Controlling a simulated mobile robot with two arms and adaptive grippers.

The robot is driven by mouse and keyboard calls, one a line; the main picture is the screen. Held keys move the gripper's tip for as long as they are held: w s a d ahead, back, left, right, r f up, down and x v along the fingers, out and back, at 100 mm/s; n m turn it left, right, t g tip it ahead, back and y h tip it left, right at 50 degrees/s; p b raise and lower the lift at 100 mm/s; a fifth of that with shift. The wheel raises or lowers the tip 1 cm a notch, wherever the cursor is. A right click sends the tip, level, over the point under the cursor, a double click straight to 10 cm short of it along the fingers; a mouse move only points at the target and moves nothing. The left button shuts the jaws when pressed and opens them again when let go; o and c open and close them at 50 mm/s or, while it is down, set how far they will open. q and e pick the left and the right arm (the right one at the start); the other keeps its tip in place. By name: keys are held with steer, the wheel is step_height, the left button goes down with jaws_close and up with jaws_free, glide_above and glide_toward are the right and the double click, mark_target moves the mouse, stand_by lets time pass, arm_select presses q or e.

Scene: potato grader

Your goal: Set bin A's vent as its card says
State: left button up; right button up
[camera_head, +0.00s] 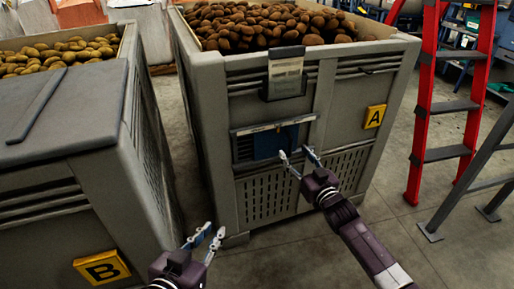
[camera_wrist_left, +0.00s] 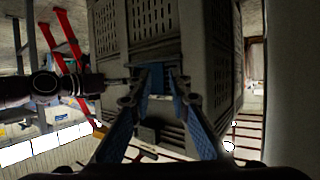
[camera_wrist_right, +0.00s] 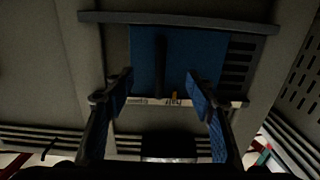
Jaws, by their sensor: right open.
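Bin A (camera_head: 225,95) is a grey crate of dark potatoes with a yellow A plate (camera_head: 375,116). Its card (camera_head: 286,75) hangs in a holder on the front; its writing is too small to read. Below is the vent, with a blue shutter (camera_head: 275,142) and dark slats uncovered on one side. The right wrist view shows the shutter (camera_wrist_right: 200,55) with a dark upright bar (camera_wrist_right: 160,65) and a yellow pointer (camera_wrist_right: 175,97) near the word "half" on a pale scale strip. My right gripper (camera_head: 298,160) is open and empty just before the shutter. My left gripper (camera_head: 205,237) is open, low and apart from bin A.
Bin B (camera_head: 70,150), with its yellow plate (camera_head: 101,267), stands close on the left, lighter potatoes behind its grey lid. A red ladder (camera_head: 440,105) and a grey metal frame (camera_head: 475,175) stand on the right. Floor is clear between bin A and the ladder.

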steer(key=shift+p+v, duration=0.95)
steer(key=shift+v, duration=0.1)
arm_select(q)
steer(key=s+a+f+g+y+p, duration=0.1)
steer(key=s+a+f+g, duration=0.3)
steer(key=s, duration=0.5)
steer(key=s+a+f+g+y+p, duration=0.1)
steer(key=s+a+f+g+y, duration=0.1)
steer(key=s+f+g, duration=0.5)
steer(key=s+f+p, duration=0.2)
steer(key=f+p, duration=0.2)
steer(key=f, duration=0.6)
steer(key=s+f+p, duration=0.3)
steer(key=f+p, duration=0.1)
steer(key=f, duration=0.7)
steer(key=shift+f+p, duration=0.3)
arm_select(e)
steer(key=v, duration=1.6)
steer(key=shift+s+d, duration=0.2)
steer(key=shift+s, duration=0.15)
